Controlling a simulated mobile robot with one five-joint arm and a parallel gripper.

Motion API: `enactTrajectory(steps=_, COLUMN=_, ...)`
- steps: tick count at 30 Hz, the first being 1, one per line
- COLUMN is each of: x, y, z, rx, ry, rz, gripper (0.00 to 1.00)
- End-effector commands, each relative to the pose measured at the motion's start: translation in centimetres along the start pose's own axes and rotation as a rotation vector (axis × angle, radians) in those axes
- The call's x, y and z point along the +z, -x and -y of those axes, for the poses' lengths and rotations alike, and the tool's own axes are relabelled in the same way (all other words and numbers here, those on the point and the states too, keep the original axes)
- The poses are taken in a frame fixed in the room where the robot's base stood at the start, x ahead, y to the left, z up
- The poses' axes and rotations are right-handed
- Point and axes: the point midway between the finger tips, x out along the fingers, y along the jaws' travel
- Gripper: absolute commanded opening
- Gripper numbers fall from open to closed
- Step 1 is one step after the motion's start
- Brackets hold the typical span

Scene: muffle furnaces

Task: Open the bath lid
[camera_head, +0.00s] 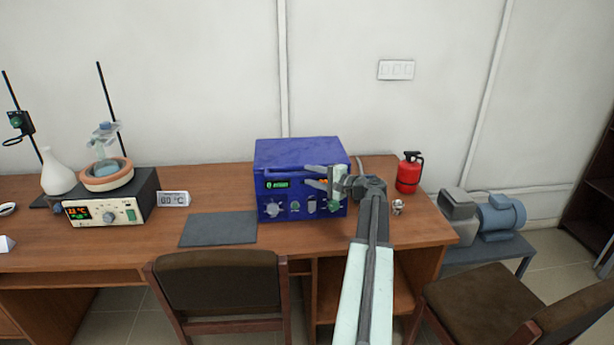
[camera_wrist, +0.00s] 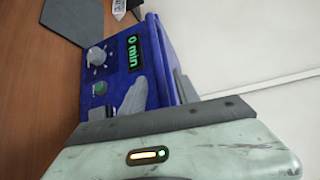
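The bath is a blue box (camera_head: 287,207) on the wooden table, with a green-lit display and knobs on its front. Its blue top (camera_head: 296,151), which looks like the lid, lies flat and closed. My gripper (camera_head: 312,176) is in front of the bath's right side, close to the upper front, its two fingers apart and pointing left.
A dark grey mat (camera_head: 218,229) lies left of the bath. A heating device (camera_head: 112,208) with a bowl and flask stands farther left. A red extinguisher (camera_head: 409,173) stands to the right. Chairs (camera_head: 222,290) stand at the table's front.

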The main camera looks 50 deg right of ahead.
Motion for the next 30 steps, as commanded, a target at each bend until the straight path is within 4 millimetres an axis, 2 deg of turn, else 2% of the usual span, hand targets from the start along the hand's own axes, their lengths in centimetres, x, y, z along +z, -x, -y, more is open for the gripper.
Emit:
enactTrajectory(steps=3, x=-0.1, y=-2.0, z=-0.1, rx=0.001, ry=0.001, rz=0.001, gripper=0.38)
enactTrajectory(steps=6, x=0.0, y=-2.7, z=-0.1, rx=0.001, ry=0.001, rz=0.001, gripper=0.38)
enactTrajectory(steps=14, x=0.1, y=-3.0, z=0.0, rx=0.001, ry=0.000, rz=0.001, gripper=0.38)
enactTrajectory(steps=16, x=0.1, y=-3.0, z=0.0, rx=0.001, ry=0.000, rz=0.001, gripper=0.24)
enactTrajectory(steps=18, x=0.1, y=-3.0, z=0.0, rx=0.001, ry=0.000, rz=0.001, gripper=0.04)
enactTrajectory(steps=19, x=0.1, y=-3.0, z=0.0, rx=0.001, ry=0.000, rz=0.001, gripper=0.00)
enactTrajectory(steps=30, x=0.1, y=-3.0, z=0.0, rx=0.002, ry=0.001, rz=0.002, gripper=0.00)
